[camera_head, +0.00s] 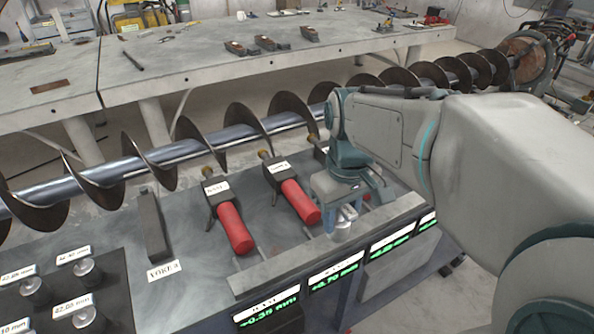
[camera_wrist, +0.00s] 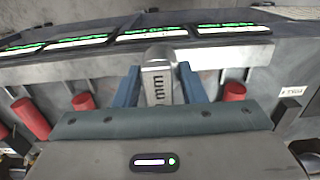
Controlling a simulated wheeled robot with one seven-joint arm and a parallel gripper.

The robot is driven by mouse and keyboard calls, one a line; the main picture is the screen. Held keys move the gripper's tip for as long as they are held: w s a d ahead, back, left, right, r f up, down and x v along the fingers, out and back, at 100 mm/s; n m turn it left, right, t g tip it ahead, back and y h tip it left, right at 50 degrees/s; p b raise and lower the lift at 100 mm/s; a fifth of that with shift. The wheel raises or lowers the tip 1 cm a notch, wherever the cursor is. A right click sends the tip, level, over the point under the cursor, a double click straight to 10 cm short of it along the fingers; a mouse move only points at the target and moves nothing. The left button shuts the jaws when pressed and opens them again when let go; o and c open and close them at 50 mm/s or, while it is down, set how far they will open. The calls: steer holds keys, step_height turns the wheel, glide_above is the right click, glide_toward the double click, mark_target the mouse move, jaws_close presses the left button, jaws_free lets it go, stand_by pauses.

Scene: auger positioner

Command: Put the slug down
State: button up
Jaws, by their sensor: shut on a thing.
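The slug is a grey metal cylinder. In the wrist view the slug (camera_wrist: 160,84) is held between the two blue fingers of my gripper (camera_wrist: 160,75), with "mm" lettering on its side. In the head view the slug (camera_head: 342,231) shows below my gripper (camera_head: 345,212), close to the metal rail (camera_head: 280,270) at the bench's front edge. My gripper is shut on it. I cannot tell whether the slug's underside touches anything.
Two red-handled clamps (camera_head: 235,228) (camera_head: 300,202) lie left of my gripper. Green readouts (camera_head: 335,276) line the front edge. Labelled slugs (camera_head: 88,318) stand on a dark tray (camera_head: 118,290) at left. A long auger (camera_head: 215,143) runs behind; a dark block (camera_head: 152,225) stands by the "YOKE" label.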

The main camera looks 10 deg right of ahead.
steer(key=shift+w+a+f+p, duration=0.1)
steer(key=shift+w+a+f, duration=0.1)
steer(key=shift+w+f, duration=1.4)
steer(key=shift+w+a+f+p, duration=0.15)
steer(key=shift+w+f, duration=1.3)
steer(key=shift+f, duration=0.15)
steer(key=shift+w+a+f+p, duration=0.1)
steer(key=shift+w+a+f, duration=0.1)
steer(key=shift+w+f, duration=1.4)
steer(key=shift+f, duration=0.1)
steer(key=o, duration=1.1)
